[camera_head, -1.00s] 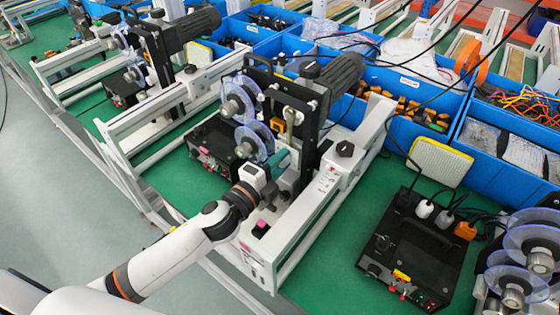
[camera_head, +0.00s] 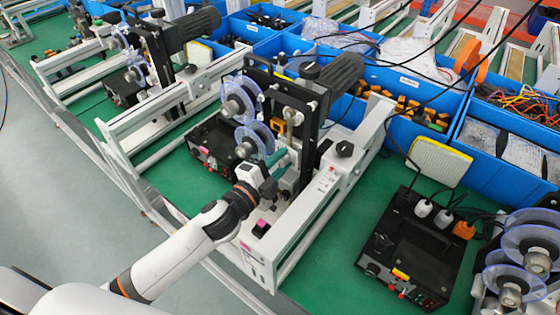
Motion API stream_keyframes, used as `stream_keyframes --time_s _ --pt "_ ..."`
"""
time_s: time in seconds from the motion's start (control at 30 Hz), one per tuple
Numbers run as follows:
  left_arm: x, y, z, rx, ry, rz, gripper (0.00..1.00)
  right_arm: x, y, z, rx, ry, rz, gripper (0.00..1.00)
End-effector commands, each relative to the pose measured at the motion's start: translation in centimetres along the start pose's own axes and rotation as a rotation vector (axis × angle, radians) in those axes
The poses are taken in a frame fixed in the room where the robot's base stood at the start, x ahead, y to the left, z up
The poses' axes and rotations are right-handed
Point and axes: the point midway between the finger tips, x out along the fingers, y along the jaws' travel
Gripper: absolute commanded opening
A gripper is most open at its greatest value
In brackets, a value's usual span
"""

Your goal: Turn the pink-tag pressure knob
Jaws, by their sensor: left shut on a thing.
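The coder machine (camera_head: 309,150) in the middle has a black upright frame and clear blue reels. A pink tag (camera_head: 262,223) shows on the small black part at the near end of its white rail, and its black control box (camera_head: 214,143) also bears pink. My left gripper (camera_head: 273,178) reaches in from the lower left to the machine's near side, below the reels. It is shut on what appears to be the pressure knob, which the gripper and wrist mostly hide. A teal part shows just above the gripper. My right gripper is not in view.
A black control box (camera_head: 415,252) with plugs stands on the green table at the right, beside more reels (camera_head: 525,245). Blue bins (camera_head: 420,90) line the back. A similar machine (camera_head: 160,60) stands at the upper left. Grey floor is free at the lower left.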

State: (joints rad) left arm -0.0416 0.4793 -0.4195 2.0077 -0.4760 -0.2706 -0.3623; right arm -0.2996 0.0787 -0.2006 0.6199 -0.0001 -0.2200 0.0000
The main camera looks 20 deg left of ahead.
Motion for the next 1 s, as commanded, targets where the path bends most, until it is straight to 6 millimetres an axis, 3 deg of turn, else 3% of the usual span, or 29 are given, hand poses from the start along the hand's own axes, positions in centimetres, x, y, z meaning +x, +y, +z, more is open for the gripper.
stream_keyframes --time_s 0.03,0.17,0.53,1.0 --pt "0.0 -0.1 0.0 0.000 0.001 -0.001 0.30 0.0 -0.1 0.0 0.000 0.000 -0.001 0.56" --pt "0.0 -0.1 0.0 0.001 0.001 -0.001 0.49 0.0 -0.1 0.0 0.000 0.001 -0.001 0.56" --pt "-0.7 -0.2 -0.1 0.001 0.001 -0.001 0.49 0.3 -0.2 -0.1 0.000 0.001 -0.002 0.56" --pt "-9.5 -0.4 -0.1 0.001 0.001 -0.004 0.49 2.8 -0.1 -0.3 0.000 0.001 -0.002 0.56"
